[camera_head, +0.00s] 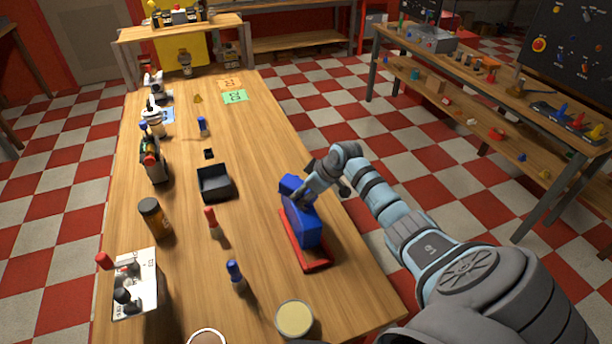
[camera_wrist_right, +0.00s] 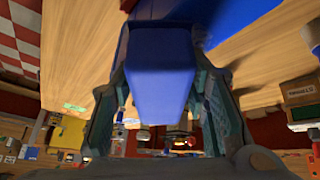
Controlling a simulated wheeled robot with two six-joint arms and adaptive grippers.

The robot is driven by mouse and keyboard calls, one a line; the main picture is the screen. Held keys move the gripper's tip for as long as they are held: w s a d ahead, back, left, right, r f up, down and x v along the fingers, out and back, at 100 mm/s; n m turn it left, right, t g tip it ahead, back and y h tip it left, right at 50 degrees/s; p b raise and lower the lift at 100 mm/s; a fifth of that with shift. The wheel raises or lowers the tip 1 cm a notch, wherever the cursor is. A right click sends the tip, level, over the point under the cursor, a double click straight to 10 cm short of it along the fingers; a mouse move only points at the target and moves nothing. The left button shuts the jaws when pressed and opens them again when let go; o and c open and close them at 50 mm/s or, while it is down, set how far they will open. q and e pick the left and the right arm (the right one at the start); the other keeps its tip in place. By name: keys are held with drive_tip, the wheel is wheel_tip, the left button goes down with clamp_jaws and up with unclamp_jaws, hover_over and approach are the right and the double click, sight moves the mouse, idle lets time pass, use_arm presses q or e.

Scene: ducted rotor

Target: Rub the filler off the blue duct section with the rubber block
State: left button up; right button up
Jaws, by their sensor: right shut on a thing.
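The blue duct section (camera_head: 309,232) stands on a red base (camera_head: 318,262) near the table's right edge. My right gripper (camera_head: 304,191) is at its far upper end. In the right wrist view the right gripper (camera_wrist_right: 160,75) is shut on a blue block-shaped piece (camera_wrist_right: 160,92), with a larger blue surface (camera_wrist_right: 235,14) beyond it. I cannot tell whether the held piece is the rubber block or part of the duct section. The filler cannot be made out. My left gripper is not in view.
A black tray (camera_head: 204,192), a red-topped tool (camera_head: 212,220) and a blue-topped tool (camera_head: 236,275) stand to the left. A round tin (camera_head: 295,317) is at the near edge. A brown jar (camera_head: 155,217) and a white board (camera_head: 146,290) lie farther left. The table's far right is mostly clear.

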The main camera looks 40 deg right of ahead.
sight(295, 179)
drive_tip(key=shift+w+d+f+b, duration=0.25)
drive_tip(key=shift+w+b, duration=0.2)
drive_tip(key=shift+w, duration=0.2)
drive_tip(key=shift+w+d+r, duration=0.1)
drive_tip(key=shift+w+r, duration=0.05)
drive_tip(key=shift+w, duration=0.15)
drive_tip(key=shift+r, duration=0.15)
drive_tip(key=r+p, duration=0.5)
drive_tip(key=r, duration=0.1)
drive_tip(key=shift+s+a+r+p, duration=0.2)
drive_tip(key=shift+s+p, duration=0.2)
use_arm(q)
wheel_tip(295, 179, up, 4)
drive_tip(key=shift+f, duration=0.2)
use_arm(e)
drive_tip(key=shift+s+a+r, duration=0.1)
drive_tip(key=shift+s+r, duration=0.1)
drive_tip(key=shift+r, duration=0.5)
drive_tip(key=shift+s+r, duration=0.15)
drive_tip(key=shift+r, duration=0.55)
